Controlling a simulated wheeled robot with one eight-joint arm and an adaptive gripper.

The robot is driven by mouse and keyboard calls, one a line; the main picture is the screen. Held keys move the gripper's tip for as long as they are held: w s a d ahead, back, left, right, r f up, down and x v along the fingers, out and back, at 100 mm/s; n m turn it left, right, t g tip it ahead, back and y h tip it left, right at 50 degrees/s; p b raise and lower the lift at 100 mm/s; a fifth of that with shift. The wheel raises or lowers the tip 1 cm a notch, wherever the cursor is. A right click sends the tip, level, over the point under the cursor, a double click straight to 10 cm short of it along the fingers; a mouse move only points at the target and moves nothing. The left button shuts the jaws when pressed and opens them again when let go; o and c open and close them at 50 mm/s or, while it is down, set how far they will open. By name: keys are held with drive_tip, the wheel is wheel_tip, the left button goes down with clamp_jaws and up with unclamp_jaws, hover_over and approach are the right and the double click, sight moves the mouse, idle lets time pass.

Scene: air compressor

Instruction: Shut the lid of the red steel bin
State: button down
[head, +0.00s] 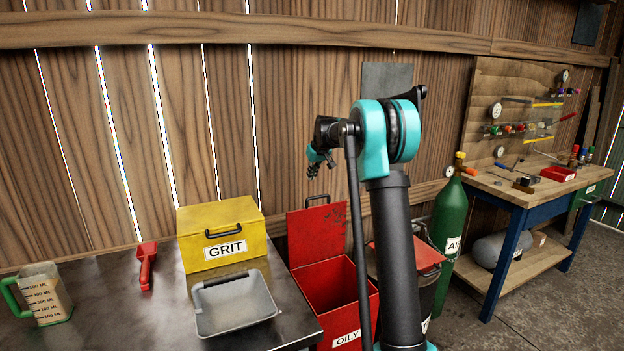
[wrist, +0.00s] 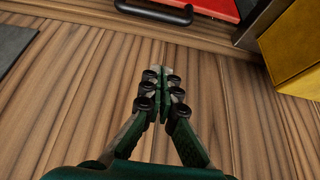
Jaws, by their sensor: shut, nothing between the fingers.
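The red steel bin (head: 340,297), labelled OILY, stands on the floor beside the dark table's right end. Its lid (head: 316,230) is open, standing upright at the back, with a black handle (head: 317,199) on its top edge. The bin's inside shows from above. My gripper (head: 314,168) is up in the air above the lid, apart from it, its fingers shut and empty. In the wrist view my gripper (wrist: 163,78) points at the plank wall. The lid (wrist: 215,8) and its handle (wrist: 155,12) show at the top edge. My arm hides part of the bin's right side.
A yellow GRIT box (head: 222,235), a grey tray (head: 233,302), a red scoop (head: 147,265) and a measuring jug (head: 44,294) are on the table (head: 110,310). A dark can with a red top (head: 425,258) and a green cylinder (head: 447,235) stand right of the bin.

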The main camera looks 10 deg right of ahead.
wheel_tip(320, 180, down, 8)
drive_tip(key=shift+s+r, duration=0.15)
drive_tip(key=shift+r, duration=0.1)
idle(0.4)
idle(0.3)
